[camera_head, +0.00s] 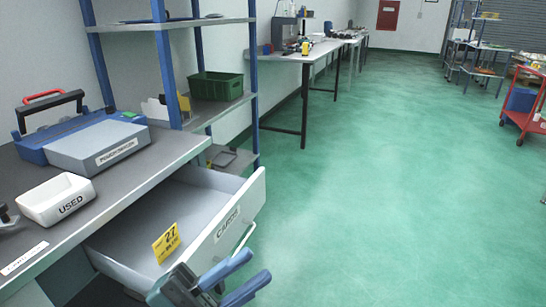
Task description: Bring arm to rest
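My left gripper (254,266) is at the bottom middle of the head view. Its two blue fingers are spread apart with nothing between them. It is in front of the open drawer (222,240), close to the drawer's handle (240,239); I cannot tell whether they touch. The drawer's front has a label that seems to read CARDS. A yellow card (166,243) with black print stands tilted inside the drawer. My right gripper is not in view.
On the workbench (150,173) are a white bin marked USED (57,199), a grey labelled box (98,147) and a blue case (72,137). A shelf rack (165,70) with a green crate (216,86) stands behind. The green floor (400,190) to the right is clear.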

